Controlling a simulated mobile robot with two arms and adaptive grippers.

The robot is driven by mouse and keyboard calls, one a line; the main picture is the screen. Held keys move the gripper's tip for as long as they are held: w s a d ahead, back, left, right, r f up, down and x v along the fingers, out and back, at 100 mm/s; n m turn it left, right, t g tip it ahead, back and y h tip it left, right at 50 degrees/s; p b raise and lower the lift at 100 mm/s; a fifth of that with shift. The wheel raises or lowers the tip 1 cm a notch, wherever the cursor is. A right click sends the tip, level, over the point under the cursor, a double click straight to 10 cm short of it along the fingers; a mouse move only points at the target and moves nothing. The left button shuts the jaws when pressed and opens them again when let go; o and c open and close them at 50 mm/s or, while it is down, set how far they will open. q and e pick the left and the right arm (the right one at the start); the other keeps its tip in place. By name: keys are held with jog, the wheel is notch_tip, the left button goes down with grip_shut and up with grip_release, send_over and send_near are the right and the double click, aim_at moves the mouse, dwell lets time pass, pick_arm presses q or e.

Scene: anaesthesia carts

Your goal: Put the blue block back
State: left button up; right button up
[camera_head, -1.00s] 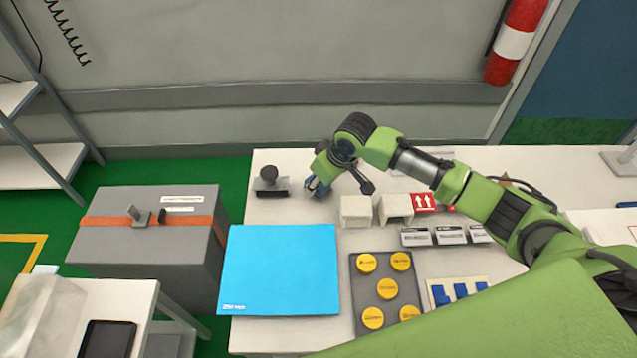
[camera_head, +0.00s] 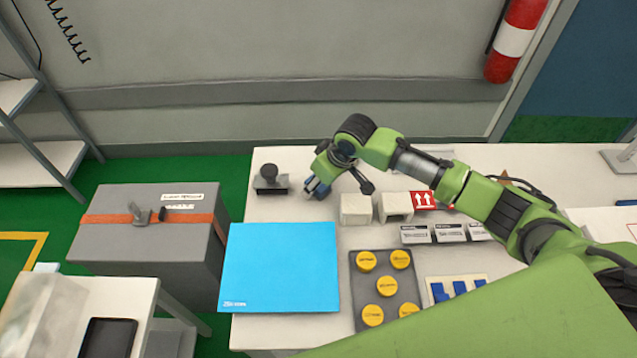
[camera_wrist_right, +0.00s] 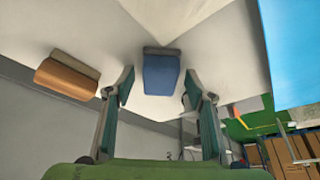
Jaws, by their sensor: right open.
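The blue block (camera_wrist_right: 161,76) stands at the middle of the right wrist view, on a grey base against a pale surface. My right gripper (camera_wrist_right: 160,92) is open, with one finger on each side of the block; I cannot tell whether they touch it. In the head view the blue block (camera_head: 320,187) shows small and partly covered by my right gripper (camera_head: 313,188) near the table's back left. My left gripper is not in view.
A black stamp-like object (camera_head: 270,182) stands left of my gripper. White holders (camera_head: 356,209) stand close on its right. A blue mat (camera_head: 280,265) and a grey tray of yellow discs (camera_head: 372,290) lie nearer. An orange-brown block (camera_wrist_right: 66,78) shows in the wrist view.

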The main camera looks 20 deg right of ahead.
jog(key=v, duration=1.1)
jog(key=shift+s+r+b, duration=0.15)
jog(key=shift+r+b, duration=0.15)
jog(key=shift+b, duration=0.05)
